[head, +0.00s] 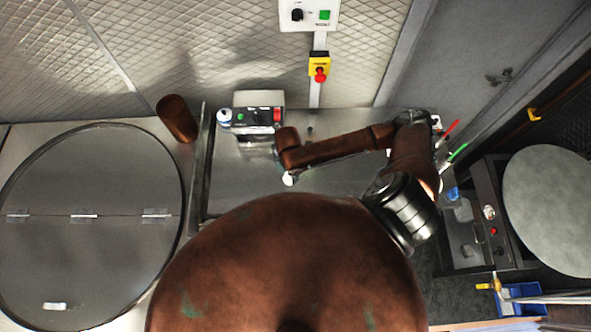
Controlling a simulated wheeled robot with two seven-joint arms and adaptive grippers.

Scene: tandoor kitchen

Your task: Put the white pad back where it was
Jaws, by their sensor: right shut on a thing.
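My right arm reaches up and then left over the steel counter, and its gripper (283,171) points down in front of a small grey-white machine. The gripper is small and mostly hidden by the arm's end. A small white thing (289,181) shows at its tip; it is probably the white pad, and the gripper is shut on it. I cannot tell whether it touches the counter. My left gripper is not in view.
The steel counter (238,178) is bare to the left. A large round hinged lid (90,185) lies farther left. Red and green-handled tools (458,152) are at right.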

